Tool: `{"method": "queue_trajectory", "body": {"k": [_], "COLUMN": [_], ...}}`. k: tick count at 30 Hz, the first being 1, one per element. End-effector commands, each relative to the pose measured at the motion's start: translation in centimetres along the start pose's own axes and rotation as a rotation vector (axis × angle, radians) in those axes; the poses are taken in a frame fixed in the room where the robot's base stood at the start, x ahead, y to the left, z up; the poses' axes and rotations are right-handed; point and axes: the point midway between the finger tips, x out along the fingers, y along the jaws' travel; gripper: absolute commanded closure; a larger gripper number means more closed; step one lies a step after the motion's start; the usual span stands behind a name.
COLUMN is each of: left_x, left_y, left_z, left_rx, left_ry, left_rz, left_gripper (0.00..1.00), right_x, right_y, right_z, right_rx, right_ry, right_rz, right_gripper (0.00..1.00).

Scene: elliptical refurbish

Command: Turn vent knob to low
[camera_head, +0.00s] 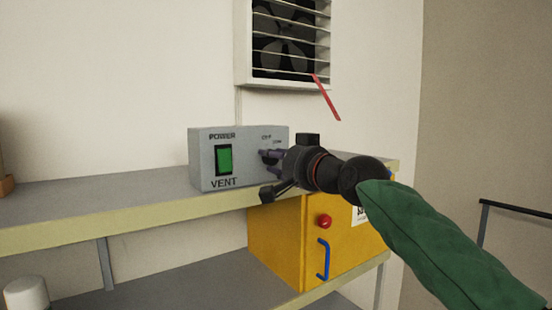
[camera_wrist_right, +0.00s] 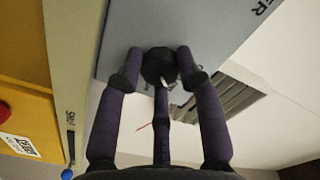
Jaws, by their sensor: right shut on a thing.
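The grey vent control box (camera_head: 206,182) stands on the upper shelf, with a green power switch (camera_head: 224,160) and the word VENT on its front. Small labels show near its right side, too small to read fully. My right gripper (camera_head: 268,160) reaches in from the right against that side of the box and hides the knob in the head view. In the right wrist view, the black round knob (camera_wrist_right: 158,64) with a white mark sits between the purple fingers of the gripper (camera_wrist_right: 160,78), which are shut on it. My left gripper is in neither view.
A wall fan (camera_head: 288,40) with slats and a red ribbon (camera_head: 326,98) is above the box. A yellow cabinet (camera_head: 285,240) with a red button and blue handle is below the shelf (camera_head: 90,215). The shelf left of the box is mostly clear.

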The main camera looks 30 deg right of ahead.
Motion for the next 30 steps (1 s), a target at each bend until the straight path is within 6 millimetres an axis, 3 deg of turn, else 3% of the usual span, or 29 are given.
{"method": "queue_trajectory", "body": {"k": [17,18,20,30], "left_x": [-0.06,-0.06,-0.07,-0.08], "left_y": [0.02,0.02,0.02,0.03], "left_z": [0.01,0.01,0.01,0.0], "left_rx": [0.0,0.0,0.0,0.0], "left_ry": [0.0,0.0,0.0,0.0], "left_rz": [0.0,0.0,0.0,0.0], "left_gripper": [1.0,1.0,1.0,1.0], "right_x": [0.27,0.28,0.26,0.03], "right_y": [0.12,0.12,0.11,0.03], "right_z": [0.53,0.53,0.51,0.17], "right_rx": [0.038,0.038,0.038,0.037], "right_ry": [-0.012,-0.012,-0.011,-0.004], "right_rz": [0.003,0.003,0.003,0.001], "right_gripper": [0.96,0.58,0.41,0.4]}}
